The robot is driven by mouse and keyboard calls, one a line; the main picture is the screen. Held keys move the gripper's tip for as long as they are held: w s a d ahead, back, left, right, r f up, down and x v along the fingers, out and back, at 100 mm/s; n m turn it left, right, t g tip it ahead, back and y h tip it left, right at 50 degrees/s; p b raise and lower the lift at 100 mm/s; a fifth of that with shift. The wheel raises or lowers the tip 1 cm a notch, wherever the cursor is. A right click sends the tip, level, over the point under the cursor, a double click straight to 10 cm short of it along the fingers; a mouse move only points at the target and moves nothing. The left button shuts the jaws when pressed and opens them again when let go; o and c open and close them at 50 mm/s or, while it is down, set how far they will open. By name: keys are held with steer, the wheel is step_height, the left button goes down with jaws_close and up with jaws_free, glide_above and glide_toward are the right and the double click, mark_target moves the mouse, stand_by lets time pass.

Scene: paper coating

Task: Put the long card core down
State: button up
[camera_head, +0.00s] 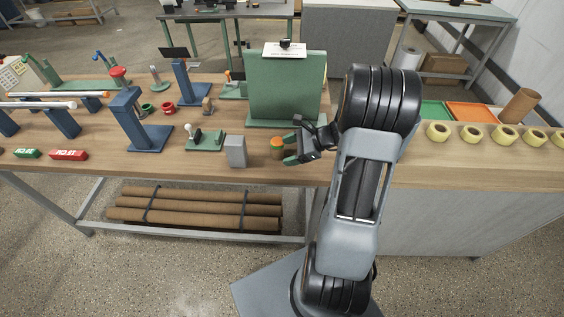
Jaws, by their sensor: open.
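A larger plain brown card core (522,105) leans at the right end of the bench, beside an orange tray. I cannot tell from this view which of the two is the long card core.
A grey block (236,151) stands just left of the cylinder, and a green panel stand (287,90) rises behind it. Blue stands (128,115) occupy the left. Yellow tape rolls (471,133) line the right. Brown tubes (195,210) lie on the shelf below.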

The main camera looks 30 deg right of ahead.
steer(key=s+a+r+n+g+h, duration=0.1)
steer(key=s+a+r+n+h, duration=0.4)
steer(key=n, duration=0.6)
steer(key=s+a+r+n+g+h, duration=0.1)
steer(key=s+a+r+n+h, duration=0.3)
steer(key=s+n, duration=0.5)
steer(key=shift+a+r+n+h, duration=0.4)
steer(key=shift+a+r+n, duration=0.65)
steer(key=shift+r, duration=0.55)
